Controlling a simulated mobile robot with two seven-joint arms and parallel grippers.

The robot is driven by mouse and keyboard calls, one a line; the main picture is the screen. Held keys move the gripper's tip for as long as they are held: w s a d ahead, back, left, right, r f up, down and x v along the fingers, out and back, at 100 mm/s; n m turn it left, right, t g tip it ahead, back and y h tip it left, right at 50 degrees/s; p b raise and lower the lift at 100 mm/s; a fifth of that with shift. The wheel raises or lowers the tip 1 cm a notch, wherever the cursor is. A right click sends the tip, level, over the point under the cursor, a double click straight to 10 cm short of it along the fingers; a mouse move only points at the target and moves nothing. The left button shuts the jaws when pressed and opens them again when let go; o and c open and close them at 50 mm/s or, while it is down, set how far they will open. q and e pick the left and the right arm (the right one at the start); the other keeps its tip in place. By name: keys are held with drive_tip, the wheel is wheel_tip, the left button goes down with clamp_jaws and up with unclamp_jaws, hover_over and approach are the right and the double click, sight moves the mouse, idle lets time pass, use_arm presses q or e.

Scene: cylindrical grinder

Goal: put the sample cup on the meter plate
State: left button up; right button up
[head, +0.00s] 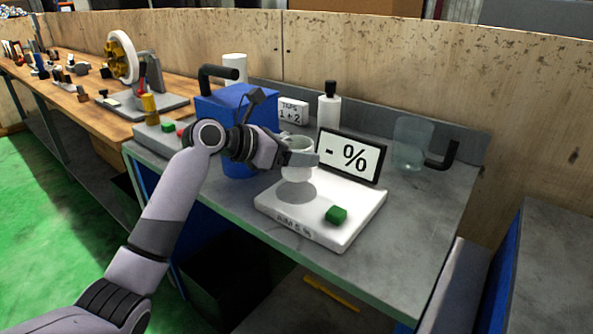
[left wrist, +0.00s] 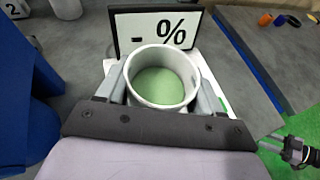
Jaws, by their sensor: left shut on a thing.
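The sample cup (head: 297,170) is a pale, round, open cup. In the left wrist view the cup (left wrist: 163,62) stands upright with green material inside. My left gripper (head: 301,158) is shut on it, with one finger on each side. The meter (head: 370,203) is a white box on the grey bench, with a round grey plate (head: 300,193) on top. The cup is over the back of this plate in the head view and seems slightly above it.
The display (head: 351,157) reading "- %" stands just behind the meter. A green button (head: 336,215) is on its front right. A blue box (head: 236,105) stands close left of my gripper. A clear container (head: 411,143) and white bottle (head: 329,112) stand behind.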

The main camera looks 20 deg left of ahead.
sight(296, 169)
use_arm(q)
wheel_tip(296, 169, down, 4)
drive_tip(key=shift+f+b, duration=0.15)
drive_tip(key=shift+b, duration=0.15)
drive_tip(key=o, duration=1.1)
